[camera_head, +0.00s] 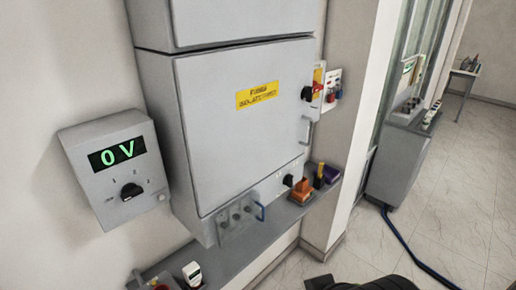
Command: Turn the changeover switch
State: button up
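A grey control box (85,150) hangs on the wall at the left, with a green display (117,155) reading "0 V". Below the display is a black rotary knob (131,191) with small marks around it, too small to read. Another black knob (307,93) sits at the right edge of the large grey cabinet (235,140), and a small black knob (288,181) is at its lower right. No label shows which knob is the changeover switch. My gripper is not in view.
A narrow grey shelf (240,254) runs below the cabinet, with orange and purple items (302,190) at its right and a white handheld device (192,273) at its left. A blue cable (410,250) lies on the tiled floor. Floor at the right is mostly clear.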

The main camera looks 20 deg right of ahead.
aim_at(288, 181)
jog(key=i+l+u, duration=0.15)
jog(key=i, duration=0.35)
jog(key=i+l+u, duration=0.2)
jog(key=i, duration=0.25)
jog(key=j, duration=0.1)
